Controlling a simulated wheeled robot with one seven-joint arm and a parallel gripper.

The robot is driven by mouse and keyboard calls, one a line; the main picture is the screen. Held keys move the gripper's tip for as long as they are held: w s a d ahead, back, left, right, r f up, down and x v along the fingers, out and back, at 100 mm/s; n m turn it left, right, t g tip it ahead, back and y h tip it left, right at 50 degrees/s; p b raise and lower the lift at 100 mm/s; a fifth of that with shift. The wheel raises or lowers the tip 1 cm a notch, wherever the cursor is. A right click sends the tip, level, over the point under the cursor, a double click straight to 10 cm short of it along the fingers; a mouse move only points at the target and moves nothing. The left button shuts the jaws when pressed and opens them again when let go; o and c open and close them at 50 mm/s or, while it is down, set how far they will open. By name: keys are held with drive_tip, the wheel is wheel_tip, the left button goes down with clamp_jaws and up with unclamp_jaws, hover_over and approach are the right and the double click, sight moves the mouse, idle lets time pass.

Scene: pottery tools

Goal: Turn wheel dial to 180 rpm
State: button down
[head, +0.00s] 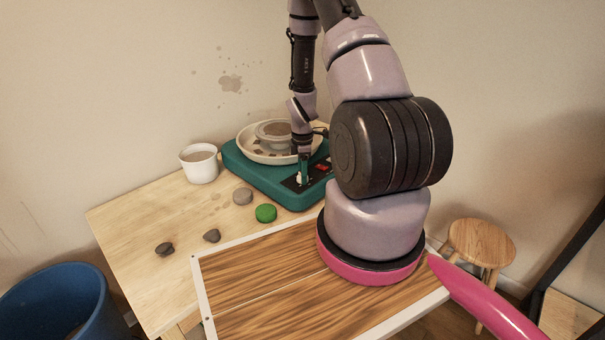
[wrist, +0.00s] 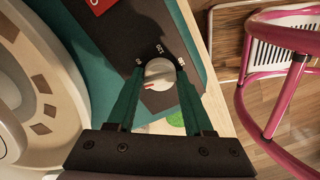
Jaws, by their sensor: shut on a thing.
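The pottery wheel has a teal base (head: 255,172) with a dark control panel, at the back of the table. Its dial is a pale round knob (wrist: 159,72) in the wrist view, with small number marks around its far side that are too small to read surely. A red mark on the knob faces the lower left in that view. My gripper (wrist: 158,82) has its two teal fingers closed on the dial, one on each side. In the head view my gripper (head: 303,178) points down at the panel, and its fingers partly hide the dial.
A red switch (head: 322,168) sits on the panel beside my gripper. The wheel's pale splash pan (head: 250,151) is close on the left. A white cup (head: 199,165), a green round piece (head: 266,213) and several grey lumps lie on the table. A stool (head: 482,243) stands right.

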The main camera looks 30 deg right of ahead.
drive_tip(key=m, duration=0.5)
drive_tip(key=shift+m, duration=0.3)
drive_tip(key=m, duration=1.3)
drive_tip(key=shift+m, duration=0.3)
drive_tip(key=m, duration=1.3)
drive_tip(key=shift+m, duration=0.3)
